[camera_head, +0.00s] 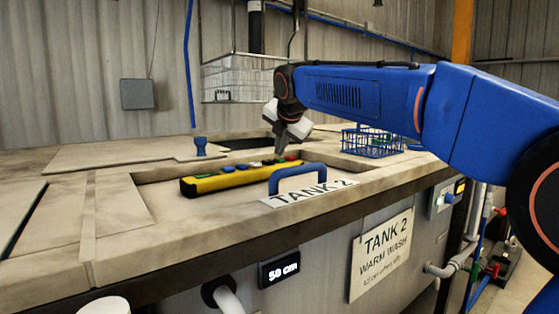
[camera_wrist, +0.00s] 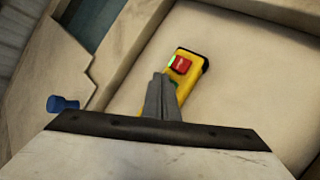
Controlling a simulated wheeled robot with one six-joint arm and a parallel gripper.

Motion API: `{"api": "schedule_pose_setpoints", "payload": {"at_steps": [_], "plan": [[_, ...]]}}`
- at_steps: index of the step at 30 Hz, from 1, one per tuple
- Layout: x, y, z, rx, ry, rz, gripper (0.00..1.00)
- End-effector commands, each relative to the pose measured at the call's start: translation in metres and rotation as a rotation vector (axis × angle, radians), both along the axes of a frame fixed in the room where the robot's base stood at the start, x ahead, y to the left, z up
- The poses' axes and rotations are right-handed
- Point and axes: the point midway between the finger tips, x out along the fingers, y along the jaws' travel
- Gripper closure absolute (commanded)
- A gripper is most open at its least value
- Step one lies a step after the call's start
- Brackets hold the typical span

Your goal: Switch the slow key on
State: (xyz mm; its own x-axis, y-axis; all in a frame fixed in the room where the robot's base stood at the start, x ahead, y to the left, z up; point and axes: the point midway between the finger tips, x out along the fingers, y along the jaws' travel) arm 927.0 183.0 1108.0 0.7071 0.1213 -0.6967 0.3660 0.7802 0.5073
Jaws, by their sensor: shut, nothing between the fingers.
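A long yellow pendant (camera_head: 243,175) with coloured keys lies on the tank lid behind the blue handle. Its red key (camera_head: 291,157) is at the far right end. In the wrist view the pendant (camera_wrist: 191,88) shows its red key (camera_wrist: 180,64), with a bright green patch at that key's left edge and a darker green key partly behind my fingers. My gripper (camera_head: 281,151) points down over the right part of the pendant, shut and empty. It also shows in the wrist view (camera_wrist: 160,76). I cannot tell whether it touches a key. No slow label is readable.
A blue handle (camera_head: 297,176) stands on the lid in front of the pendant, by a "TANK 2" label (camera_head: 312,192). A blue wire basket (camera_head: 371,141) is to the right. A blue knob (camera_head: 201,146) is at the left. A white basket (camera_head: 235,78) hangs behind.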

Motion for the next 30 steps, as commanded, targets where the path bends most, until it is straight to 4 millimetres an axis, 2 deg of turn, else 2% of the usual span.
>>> {"api": "schedule_pose_setpoints", "payload": {"at_steps": [30], "plan": [[0.0,0.0,-0.0087,-0.001,0.001,-0.001,1.0]]}}
